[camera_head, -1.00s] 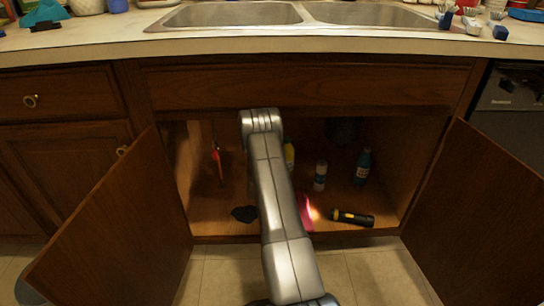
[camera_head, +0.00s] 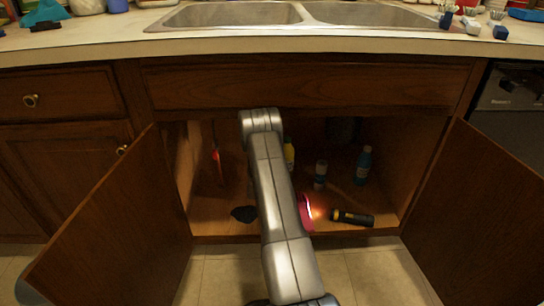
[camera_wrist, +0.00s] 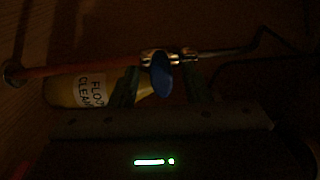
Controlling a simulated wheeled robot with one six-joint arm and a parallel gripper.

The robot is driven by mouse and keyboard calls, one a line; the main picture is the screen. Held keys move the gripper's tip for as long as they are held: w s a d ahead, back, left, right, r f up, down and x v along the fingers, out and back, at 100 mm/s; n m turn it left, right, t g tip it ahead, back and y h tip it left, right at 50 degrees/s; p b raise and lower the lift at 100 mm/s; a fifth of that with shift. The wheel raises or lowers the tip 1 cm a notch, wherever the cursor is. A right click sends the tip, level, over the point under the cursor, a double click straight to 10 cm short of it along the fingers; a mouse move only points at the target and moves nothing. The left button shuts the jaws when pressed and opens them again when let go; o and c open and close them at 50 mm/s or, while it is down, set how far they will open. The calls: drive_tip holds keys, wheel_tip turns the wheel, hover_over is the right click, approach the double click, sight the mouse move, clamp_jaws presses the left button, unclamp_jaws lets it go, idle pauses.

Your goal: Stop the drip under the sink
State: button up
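In the wrist view a red-orange pipe (camera_wrist: 60,69) runs from the left to a metal valve body (camera_wrist: 160,57). A blue valve handle (camera_wrist: 161,80) sits at the valve. My gripper (camera_wrist: 160,88) has its dark green fingers apart, one on either side of the blue handle, with gaps that look clear; exact contact is too dark to judge. In the head view the red pipe (camera_head: 216,155) stands at the cabinet's left; my arm hides the gripper and valve. A dark wet-looking patch (camera_head: 243,213) lies on the cabinet floor.
Inside the cabinet stand a yellow bottle (camera_head: 289,153), a pale can (camera_head: 320,174) and a blue bottle (camera_head: 363,166). A lit flashlight (camera_head: 352,217) lies at front right. Open doors (camera_head: 115,225) flank the opening.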

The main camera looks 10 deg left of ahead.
drive_tip(key=p+v, duration=0.4)
drive_tip(key=v, duration=0.9)
drive_tip(key=shift+s, duration=0.4)
drive_tip(key=shift+d, duration=0.1)
drive_tip(key=b+x, duration=0.4)
drive_tip(key=x, duration=1)
drive_tip(key=shift+s, duration=0.1)
